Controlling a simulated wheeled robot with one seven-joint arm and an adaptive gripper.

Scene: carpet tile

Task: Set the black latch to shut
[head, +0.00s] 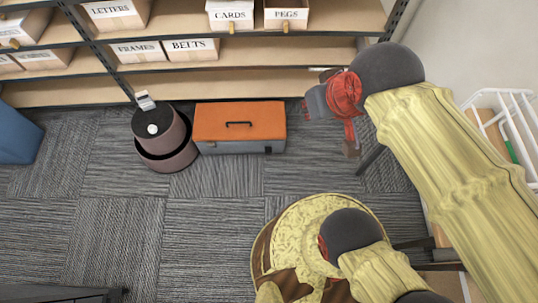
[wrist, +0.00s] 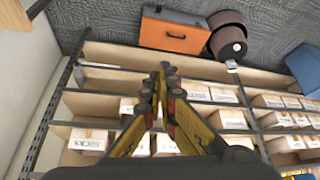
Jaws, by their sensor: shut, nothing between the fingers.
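A toolbox with an orange lid (head: 225,118) and a grey body stands on the carpet in front of the shelf. A black handle (head: 238,124) lies on the lid. A small dark piece, probably the black latch (head: 268,149), shows at the right end of its front face. In the wrist view it seems to show as a small dark mark (wrist: 157,9), and its setting is too small to tell. My gripper (wrist: 165,68) is shut and empty, with its fingertips together. In the head view it is right of the toolbox and apart from it.
Shelves (head: 160,85) with labelled boxes run along the back. A round dark bin (head: 165,160) with a white-and-grey item on top stands left of the toolbox. A white wire rack (head: 500,105) is at right. Carpet before the toolbox is clear.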

